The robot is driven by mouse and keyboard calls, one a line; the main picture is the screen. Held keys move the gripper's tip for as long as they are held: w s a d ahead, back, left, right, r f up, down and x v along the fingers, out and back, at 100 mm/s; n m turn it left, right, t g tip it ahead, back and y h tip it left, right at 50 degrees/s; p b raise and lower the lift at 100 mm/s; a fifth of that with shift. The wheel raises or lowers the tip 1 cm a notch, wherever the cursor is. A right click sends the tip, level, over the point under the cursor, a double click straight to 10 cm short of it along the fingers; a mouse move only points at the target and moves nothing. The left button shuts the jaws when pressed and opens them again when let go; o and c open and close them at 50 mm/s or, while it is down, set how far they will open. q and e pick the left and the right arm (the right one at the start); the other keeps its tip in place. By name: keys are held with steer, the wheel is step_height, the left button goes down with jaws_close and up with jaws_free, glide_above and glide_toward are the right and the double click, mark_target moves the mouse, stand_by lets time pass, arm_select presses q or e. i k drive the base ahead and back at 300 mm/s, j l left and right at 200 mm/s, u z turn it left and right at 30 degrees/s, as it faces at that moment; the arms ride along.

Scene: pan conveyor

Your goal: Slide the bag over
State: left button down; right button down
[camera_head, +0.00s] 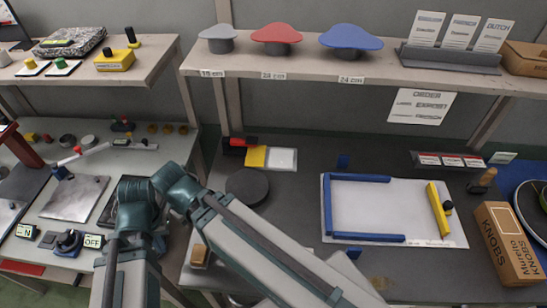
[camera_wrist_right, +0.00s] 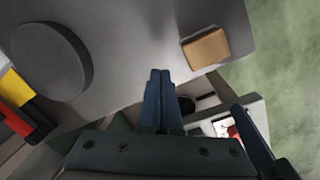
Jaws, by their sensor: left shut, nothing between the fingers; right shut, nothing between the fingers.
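I cannot make out a bag for certain in either view. A white flat sheet (camera_head: 385,207) lies on the dark table, bordered by blue bars, with a yellow bar (camera_head: 439,210) at its right. My left gripper (camera_head: 160,243) is small and dark under its teal wrist, at the left bench's edge; it is shut and empty. My right gripper (camera_wrist_right: 157,101) is shut, fingertips together with nothing between them, in the right wrist view. It is over the main table's left end, between a dark disc (camera_wrist_right: 45,55) and a wooden block (camera_wrist_right: 205,47).
A brown knobs box (camera_head: 506,243) stands at the table's right. The disc also shows in the head view (camera_head: 247,187), as does the block (camera_head: 200,256). Coloured caps, including a blue one (camera_head: 350,38), sit on the back shelf. The left bench holds a metal plate (camera_head: 75,198).

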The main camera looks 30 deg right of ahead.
mark_target(261, 156)
steer(key=k+l+u, duration=0.2)
steer(key=k, duration=0.2)
steer(key=k+u, duration=0.2)
steer(key=k, duration=0.25)
